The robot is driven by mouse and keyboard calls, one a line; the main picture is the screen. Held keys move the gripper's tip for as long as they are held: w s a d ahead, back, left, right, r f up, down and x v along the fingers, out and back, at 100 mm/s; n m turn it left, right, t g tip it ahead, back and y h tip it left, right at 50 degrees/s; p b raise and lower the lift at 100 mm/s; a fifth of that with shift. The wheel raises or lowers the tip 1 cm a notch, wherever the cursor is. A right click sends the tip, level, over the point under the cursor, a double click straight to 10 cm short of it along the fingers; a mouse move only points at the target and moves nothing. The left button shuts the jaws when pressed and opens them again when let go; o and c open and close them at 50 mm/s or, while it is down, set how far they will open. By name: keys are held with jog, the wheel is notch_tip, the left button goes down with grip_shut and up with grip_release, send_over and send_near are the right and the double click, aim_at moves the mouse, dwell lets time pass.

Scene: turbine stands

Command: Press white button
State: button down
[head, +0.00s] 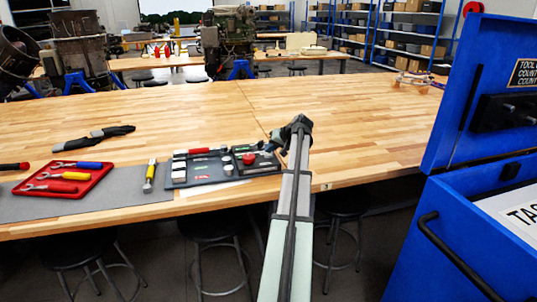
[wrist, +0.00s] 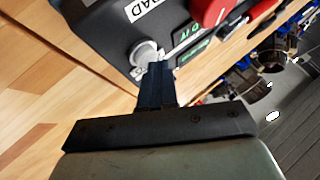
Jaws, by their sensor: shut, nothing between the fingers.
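The white button (wrist: 145,54) is a round, pale knob on a dark box (wrist: 100,25) with a white label, in the wrist view. My gripper (wrist: 160,66) is shut and empty, with its dark fingertips at the lower right edge of the button. I cannot tell whether they touch it. A red button (wrist: 211,10) and green labels sit on the same box. In the head view my gripper (head: 275,145) reaches down at the box's right end, near the red button (head: 249,158). I cannot make out the white button clearly there.
A red tray of pliers (head: 65,179) and a yellow-handled tool (head: 150,175) lie to the left on a grey mat (head: 110,200). A blue cabinet (head: 480,200) stands at right. The wooden table (head: 350,110) is mostly clear beyond my arm.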

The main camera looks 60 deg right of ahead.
jog(key=shift+r, duration=3.05)
